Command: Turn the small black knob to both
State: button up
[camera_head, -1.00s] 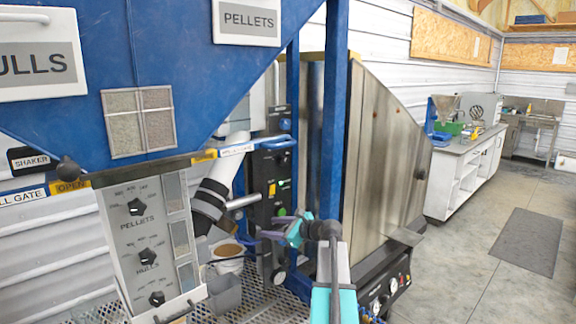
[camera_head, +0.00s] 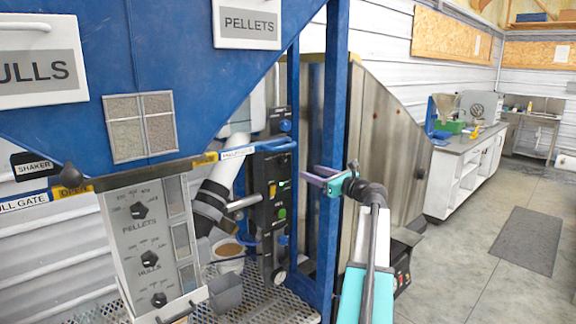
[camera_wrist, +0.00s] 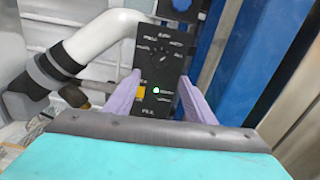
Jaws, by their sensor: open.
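A small black knob (camera_wrist: 161,53) sits on a black control panel (camera_wrist: 150,75), ringed by white labels too blurred to read. An orange button (camera_wrist: 141,92) and a lit green indicator (camera_wrist: 156,91) are below it. In the head view the same panel (camera_head: 266,205) stands behind the blue frame; the knob is too small to make out there. My gripper (camera_head: 312,179) is open and empty, right of the panel at about its upper part. In the wrist view its purple fingers (camera_wrist: 161,84) spread on either side of the panel, below the knob, apparently not touching it.
A blue post (camera_head: 331,120) stands close to my gripper. A white pipe (camera_wrist: 95,45) with black collars runs left of the panel. A grey panel (camera_head: 150,235) with several black knobs is at the left. A blue knob (camera_wrist: 180,5) is above the black one. Open floor lies right.

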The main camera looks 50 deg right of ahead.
aim_at(284, 162)
jog(key=w+p, duration=0.1)
jog(key=w, duration=0.3)
jog(key=w+p, duration=0.1)
jog(key=w, duration=0.4)
jog(key=w+d+p, duration=0.1)
jog(key=w, duration=0.3)
jog(key=shift+w, duration=0.3)
jog(key=c, duration=1.1)
jog(key=shift+o, duration=0.2)
jog(key=shift+f+n+b, duration=0.1)
jog(key=shift+n+b, duration=0.3)
jog(key=n+b, duration=0.3)
jog(key=b, duration=0.1)
jog(key=shift+f+n+b, duration=0.15)
jog(key=shift+n+b, duration=0.2)
jog(key=shift+n, duration=0.05)
jog(key=n+b, duration=0.3)
jog(key=shift+a+r, duration=0.1)
jog(key=shift+r, duration=0.1)
